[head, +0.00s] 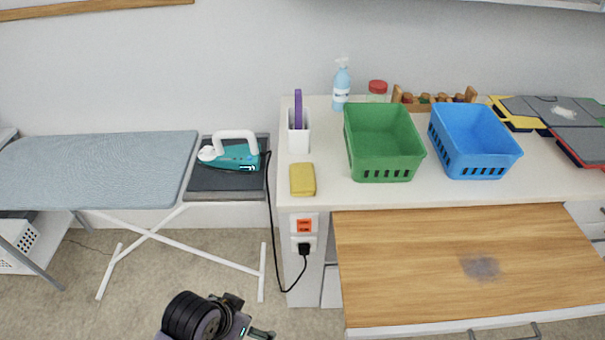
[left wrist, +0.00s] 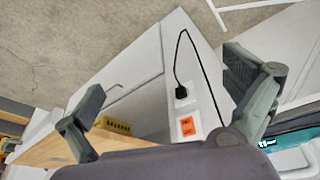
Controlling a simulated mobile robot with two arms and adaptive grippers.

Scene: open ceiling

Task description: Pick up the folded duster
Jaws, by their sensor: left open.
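A yellow folded duster (head: 302,180) lies flat near the left front corner of the white counter (head: 328,190). It is left of the green basket and in front of a white holder. My left gripper (head: 258,334) shows partly at the bottom of the head view, in front of the counter and well apart from the duster. In the left wrist view my left gripper (left wrist: 172,92) has its two fingers spread wide, with nothing between them. The duster cannot be made out in that view. My right gripper is not in view.
A white holder (head: 299,138) with a purple item stands behind the duster. A green basket (head: 384,160) and a blue basket (head: 476,155) stand to the right. An iron (head: 232,155) rests at the ironing board's end. A black cord hangs to a socket on the counter's front.

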